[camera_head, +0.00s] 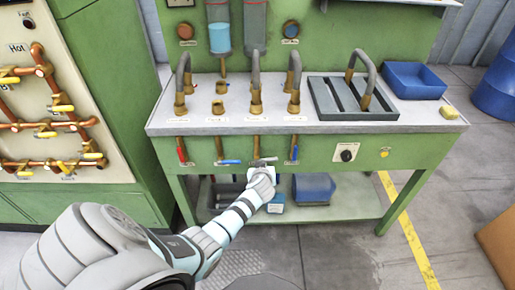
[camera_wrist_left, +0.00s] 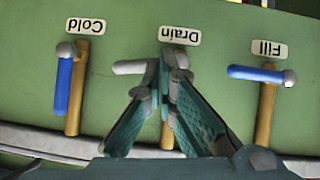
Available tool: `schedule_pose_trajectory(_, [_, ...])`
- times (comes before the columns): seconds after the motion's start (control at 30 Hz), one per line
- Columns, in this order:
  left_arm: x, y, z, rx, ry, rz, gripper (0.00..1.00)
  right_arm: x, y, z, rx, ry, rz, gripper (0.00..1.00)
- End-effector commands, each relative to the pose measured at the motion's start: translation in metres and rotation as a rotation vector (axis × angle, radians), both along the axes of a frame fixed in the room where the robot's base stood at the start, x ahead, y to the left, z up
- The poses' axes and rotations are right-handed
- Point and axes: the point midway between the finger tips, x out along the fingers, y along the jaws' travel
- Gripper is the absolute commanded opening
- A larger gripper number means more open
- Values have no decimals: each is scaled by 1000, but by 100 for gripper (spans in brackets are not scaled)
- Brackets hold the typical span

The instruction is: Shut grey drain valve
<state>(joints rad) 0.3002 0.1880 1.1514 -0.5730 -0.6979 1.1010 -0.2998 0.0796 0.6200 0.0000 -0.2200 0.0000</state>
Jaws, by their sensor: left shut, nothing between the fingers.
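The drain valve's grey lever (camera_wrist_left: 130,67) lies crosswise to its brass pipe (camera_wrist_left: 167,135) under the upside-down "Drain" label (camera_wrist_left: 180,36) in the left wrist view. In the head view the lever (camera_head: 267,160) shows small on the bench's green front panel. My left gripper (camera_wrist_left: 165,62) is shut and empty, its fingertips at the valve's pivot, beside the lever's inner end. I cannot tell whether they touch it. The fingers hide part of the valve. The left gripper also shows in the head view (camera_head: 263,168). My right gripper is not in view.
The Fill valve's blue lever (camera_wrist_left: 257,73) lies crosswise on one side; the Cold valve's blue lever (camera_wrist_left: 63,85) lies along its pipe on the other. A red-handled valve (camera_head: 182,151) is further left in the head view. The bench top (camera_head: 210,125) overhangs the valves.

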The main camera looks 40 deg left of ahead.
Motion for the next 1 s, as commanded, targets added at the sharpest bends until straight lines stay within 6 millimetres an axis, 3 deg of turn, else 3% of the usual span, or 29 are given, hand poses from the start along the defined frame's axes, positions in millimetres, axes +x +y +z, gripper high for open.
schedule_pose_trajectory(0.07, [-4,-15,19,-3,0,-12,0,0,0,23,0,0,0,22])
schedule_pose_trajectory(0.3, [-49,-38,47,-2,-2,-4,0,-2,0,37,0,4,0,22])
schedule_pose_trajectory(0.5, [-72,-50,62,-1,-1,0,0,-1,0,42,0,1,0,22])
schedule_pose_trajectory(1.0, [-75,-55,65,0,-1,-3,0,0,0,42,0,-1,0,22])
